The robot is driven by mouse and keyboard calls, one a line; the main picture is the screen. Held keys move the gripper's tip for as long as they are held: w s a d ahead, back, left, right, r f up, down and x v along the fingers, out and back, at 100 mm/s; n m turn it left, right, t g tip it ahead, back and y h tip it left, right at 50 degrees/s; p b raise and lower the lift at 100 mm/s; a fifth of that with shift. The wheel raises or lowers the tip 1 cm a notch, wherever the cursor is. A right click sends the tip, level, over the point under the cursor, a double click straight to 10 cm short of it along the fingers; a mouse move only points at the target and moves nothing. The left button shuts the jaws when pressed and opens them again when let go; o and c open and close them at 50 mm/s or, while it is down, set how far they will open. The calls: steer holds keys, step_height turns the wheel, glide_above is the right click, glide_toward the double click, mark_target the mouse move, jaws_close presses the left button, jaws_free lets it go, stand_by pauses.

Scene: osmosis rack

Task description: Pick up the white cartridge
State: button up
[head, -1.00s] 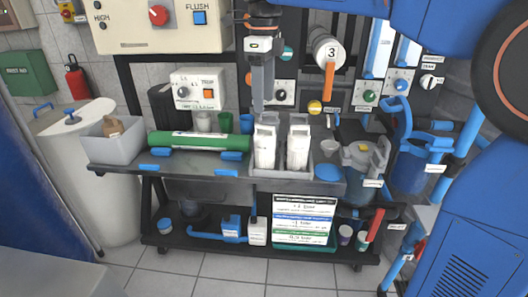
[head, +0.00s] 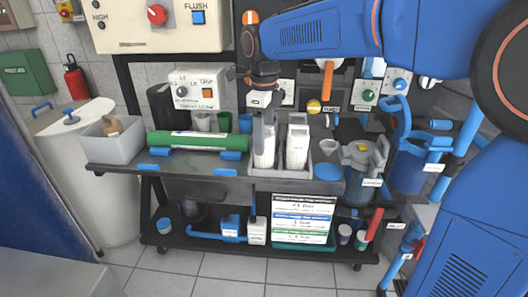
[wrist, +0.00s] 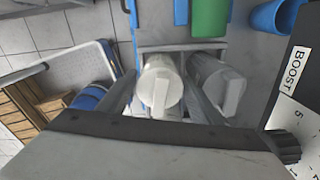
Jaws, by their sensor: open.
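Two white cartridges stand upright side by side in a grey tray (head: 281,174) on the bench. The left white cartridge (head: 266,160) is partly hidden behind my gripper (head: 263,146) in the head view. The right cartridge (head: 297,148) is in plain view beside it. In the wrist view, my gripper (wrist: 160,82) is open, with one finger on each side of a white cartridge (wrist: 158,90). Gaps appear to show beside the fingers; contact cannot be told. The other, greyer-looking cartridge (wrist: 216,82) lies outside the right finger.
A green cylinder (head: 197,141) lies left of the tray, and a light bin (head: 112,146) stands at the bench's left end. A grey-lidded jug (head: 363,165) and a flat blue disc (head: 327,172) are to the right. Control boxes (head: 198,90) stand behind.

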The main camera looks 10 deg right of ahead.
steer(key=shift+f, duration=0.5)
steer(key=c, duration=0.9)
steer(key=shift+c, duration=0.2)
